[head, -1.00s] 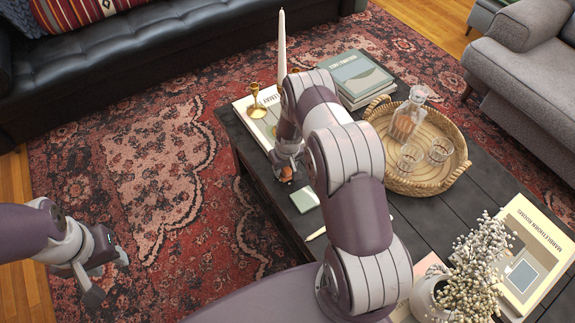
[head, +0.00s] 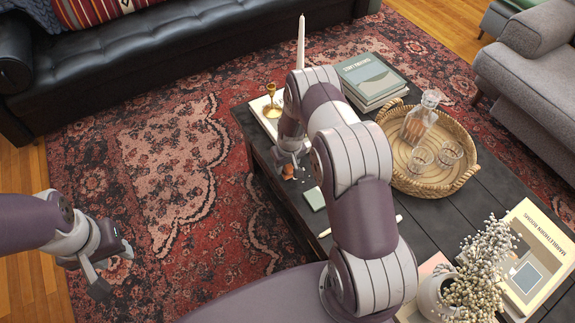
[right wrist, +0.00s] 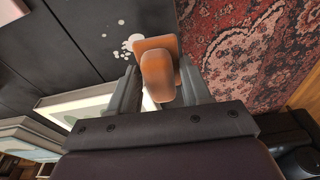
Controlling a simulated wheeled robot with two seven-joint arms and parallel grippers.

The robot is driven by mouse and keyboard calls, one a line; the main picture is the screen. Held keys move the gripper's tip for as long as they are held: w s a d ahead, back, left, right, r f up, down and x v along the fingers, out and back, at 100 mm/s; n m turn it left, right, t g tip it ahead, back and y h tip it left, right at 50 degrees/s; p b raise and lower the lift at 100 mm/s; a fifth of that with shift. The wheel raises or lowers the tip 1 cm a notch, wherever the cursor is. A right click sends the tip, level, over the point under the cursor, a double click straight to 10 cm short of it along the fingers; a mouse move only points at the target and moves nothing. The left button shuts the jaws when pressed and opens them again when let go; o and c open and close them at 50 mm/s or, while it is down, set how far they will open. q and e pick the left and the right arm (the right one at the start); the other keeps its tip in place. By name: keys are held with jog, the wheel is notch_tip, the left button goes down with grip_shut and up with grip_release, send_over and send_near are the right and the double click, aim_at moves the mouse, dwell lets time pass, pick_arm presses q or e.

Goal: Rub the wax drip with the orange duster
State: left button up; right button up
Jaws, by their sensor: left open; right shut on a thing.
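The orange duster (right wrist: 158,75) is between the fingers of my right gripper (right wrist: 160,95), which is shut on it. In the head view the duster (head: 289,171) is a small orange patch below my right gripper (head: 289,158), by the table's left edge. The wax drip (right wrist: 131,42) shows in the right wrist view as pale spots on the dark tabletop, beside the duster's far left corner. Whether the duster touches the table is unclear. My left gripper (head: 110,270) is open and empty above the rug, left of the table.
On the dark table (head: 440,215) are a brass candlestick (head: 272,104) with a white candle, stacked books (head: 370,78), a wicker tray (head: 462,178) with decanter and glasses, a green coaster (head: 314,198) and a flower vase (head: 432,295). The coaster is close to the duster.

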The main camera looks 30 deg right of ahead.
jog(key=shift+r+p, duration=0.9)
jog(key=shift+r, duration=0.75)
